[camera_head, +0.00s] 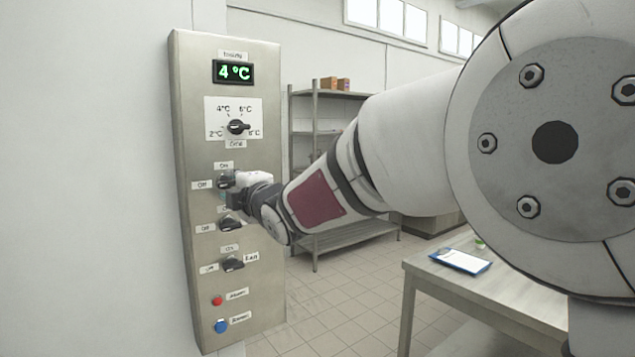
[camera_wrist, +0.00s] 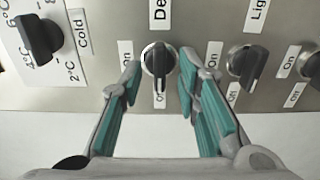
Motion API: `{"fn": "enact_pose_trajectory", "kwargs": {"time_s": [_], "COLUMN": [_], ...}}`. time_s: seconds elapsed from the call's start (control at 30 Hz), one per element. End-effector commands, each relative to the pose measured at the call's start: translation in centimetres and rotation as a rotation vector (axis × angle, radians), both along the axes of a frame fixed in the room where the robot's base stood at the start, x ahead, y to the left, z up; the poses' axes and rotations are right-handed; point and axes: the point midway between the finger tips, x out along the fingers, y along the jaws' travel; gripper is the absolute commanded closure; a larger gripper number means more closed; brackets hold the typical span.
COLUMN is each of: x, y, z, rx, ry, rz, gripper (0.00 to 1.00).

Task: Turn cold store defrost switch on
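The steel control panel (camera_head: 185,120) stands at left in the head view. The defrost switch is a black rotary knob (camera_wrist: 158,60), beside a label partly cut off at "De" in the wrist view. Its ridge and pale mark point at the label below it, partly hidden, which matches the "Off" label (camera_head: 202,184) in the head view. The "On" label (camera_wrist: 125,55) is to its left in the wrist view. My gripper (camera_wrist: 160,72) is open, its teal-padded fingers on either side of the knob with small gaps. In the head view the gripper mostly hides this knob.
The light knob (camera_wrist: 248,64) is close beside my right finger in the wrist view. The cold temperature dial (camera_head: 237,127) is above, and the display (camera_head: 233,72) reads 4 °C. A red button (camera_head: 217,301) and blue button (camera_head: 221,326) are low down. A table (camera_head: 500,290) stands at right.

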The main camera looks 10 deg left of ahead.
Motion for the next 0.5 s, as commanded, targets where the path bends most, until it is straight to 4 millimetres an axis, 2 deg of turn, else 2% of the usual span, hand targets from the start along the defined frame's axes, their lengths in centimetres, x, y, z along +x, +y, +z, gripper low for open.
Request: {"fn": "enact_pose_trajectory", "kwargs": {"time_s": [0.2, 0.47, 0.5], "x": [0.84, 0.89, 0.89], "y": [0.93, 0.96, 0.96], "z": [-0.03, -0.02, -0.02], "rx": [0.000, 0.000, 0.000], "ry": [0.000, 0.000, 0.000], "rz": [-0.001, -0.001, -0.001], "gripper": [0.70, 0.70, 0.77]}}
